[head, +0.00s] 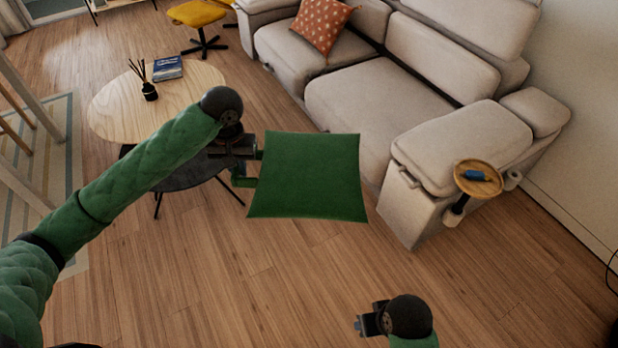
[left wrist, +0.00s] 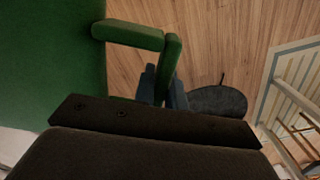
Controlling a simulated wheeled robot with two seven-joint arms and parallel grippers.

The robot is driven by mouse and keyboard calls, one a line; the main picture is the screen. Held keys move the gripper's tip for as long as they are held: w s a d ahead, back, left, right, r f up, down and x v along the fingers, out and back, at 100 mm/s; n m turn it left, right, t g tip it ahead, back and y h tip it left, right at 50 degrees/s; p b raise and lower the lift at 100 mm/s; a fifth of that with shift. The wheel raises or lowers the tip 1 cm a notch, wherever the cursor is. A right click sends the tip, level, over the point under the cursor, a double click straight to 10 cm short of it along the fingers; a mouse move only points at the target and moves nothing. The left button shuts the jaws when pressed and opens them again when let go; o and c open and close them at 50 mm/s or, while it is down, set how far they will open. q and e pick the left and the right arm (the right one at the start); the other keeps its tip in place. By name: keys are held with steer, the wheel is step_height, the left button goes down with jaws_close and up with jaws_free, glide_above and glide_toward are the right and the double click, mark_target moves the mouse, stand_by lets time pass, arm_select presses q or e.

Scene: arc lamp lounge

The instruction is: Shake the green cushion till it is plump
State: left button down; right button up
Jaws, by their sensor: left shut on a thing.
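The green cushion (head: 307,177) is a flat-looking square held in the air above the wood floor, in front of the sofa. My left gripper (head: 246,163) is at its left edge, shut on a green handle-like loop that sticks out from that edge. In the left wrist view the cushion (left wrist: 50,60) fills the upper left, and the loop (left wrist: 130,35) runs down between my dark fingers (left wrist: 163,88). My right gripper (head: 370,320) is low in the head view, apart from the cushion; its jaw opening is unclear.
A beige sofa (head: 375,105) with an orange patterned cushion (head: 322,25) stands behind. A small round wooden tray (head: 478,180) sits by its armrest. A round wooden table (head: 110,105) and a dark low table (head: 190,175) are at left. The front floor is clear.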

arm_select(q)
step_height(320, 180, up, 4)
steer(key=shift+w+f, duration=0.15)
step_height(320, 180, down, 7)
step_height(320, 180, up, 7)
steer(key=shift+r, duration=0.1)
step_height(320, 180, down, 7)
steer(key=shift+f, duration=0.2)
steer(key=shift+d+r, duration=0.1)
